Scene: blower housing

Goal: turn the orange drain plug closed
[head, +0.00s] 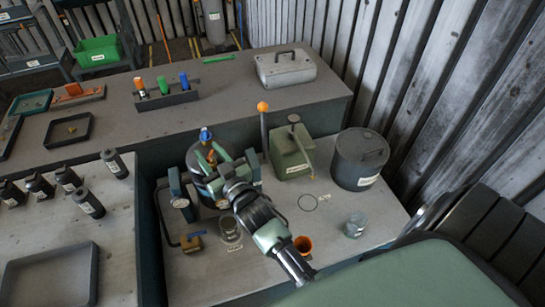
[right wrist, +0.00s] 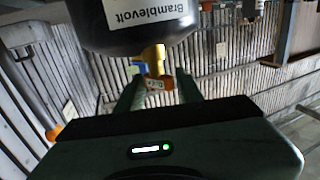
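The dark round housing (head: 196,158) stands on the grey bench, partly hidden behind my right arm. In the right wrist view its dark body (right wrist: 125,40) carries a "Bramblevolt" label. The orange drain plug (right wrist: 155,84) sits below it, by a yellow fitting (right wrist: 153,58) and a blue part. In the head view, orange shows at the plug (head: 211,156) between my green fingers. My right gripper (head: 213,161) is open at the plug; in the right wrist view its fingers (right wrist: 160,90) stand apart on either side, with gaps visible. My left gripper is out of view.
A grey case (head: 285,68) sits on the back bench.

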